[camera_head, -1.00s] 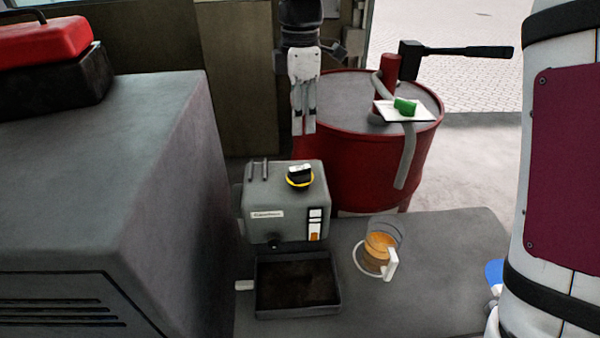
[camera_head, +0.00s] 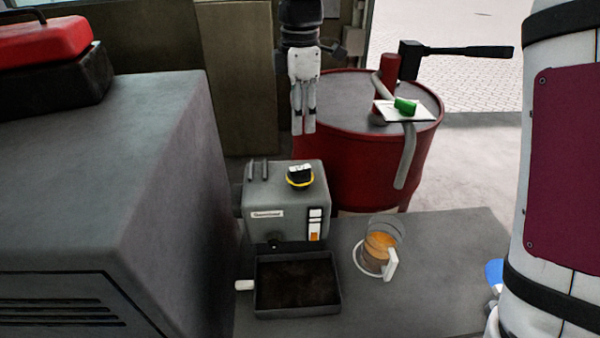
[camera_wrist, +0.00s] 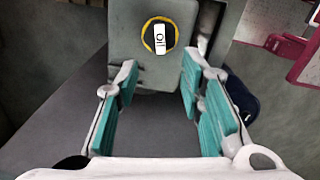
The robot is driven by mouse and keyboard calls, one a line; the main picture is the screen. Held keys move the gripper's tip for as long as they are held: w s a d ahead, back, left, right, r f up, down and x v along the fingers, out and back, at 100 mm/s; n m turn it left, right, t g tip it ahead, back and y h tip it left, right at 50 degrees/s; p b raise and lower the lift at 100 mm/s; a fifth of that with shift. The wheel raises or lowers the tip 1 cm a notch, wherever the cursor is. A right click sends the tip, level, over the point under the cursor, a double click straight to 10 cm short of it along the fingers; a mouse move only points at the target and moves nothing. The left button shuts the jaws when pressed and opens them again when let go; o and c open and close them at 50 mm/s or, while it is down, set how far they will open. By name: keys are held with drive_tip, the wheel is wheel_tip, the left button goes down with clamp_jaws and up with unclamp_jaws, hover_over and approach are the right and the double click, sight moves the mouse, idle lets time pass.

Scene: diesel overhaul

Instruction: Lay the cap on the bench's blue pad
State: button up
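The cap (camera_head: 300,176) is dark with a white top label and a yellow ring around it. It sits on top of the grey engine block (camera_head: 262,203). My gripper (camera_head: 304,130) points down and looks higher than the cap. In the wrist view my gripper (camera_wrist: 160,80) is open and empty, its teal pads apart. A bench with a blue pad cannot be clearly made out.
A black drain tray (camera_head: 335,305) lies in front of the block. A jug (camera_head: 382,243) with amber liquid stands to its right. A red drum (camera_head: 350,165) with a pump and a green item (camera_head: 404,106) stands behind. A grey cabinet (camera_head: 110,170) fills the left.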

sight(300, 167)
drive_tip(key=shift+n, duration=0.4)
wheel_tip(300, 167, down, 4)
drive_tip(key=shift+f+p, duration=0.1)
drive_tip(key=shift+p, duration=0.8)
drive_tip(key=shift+f+b, duration=1)
drive_tip(key=shift+f, duration=2.9)
clamp_jaws()
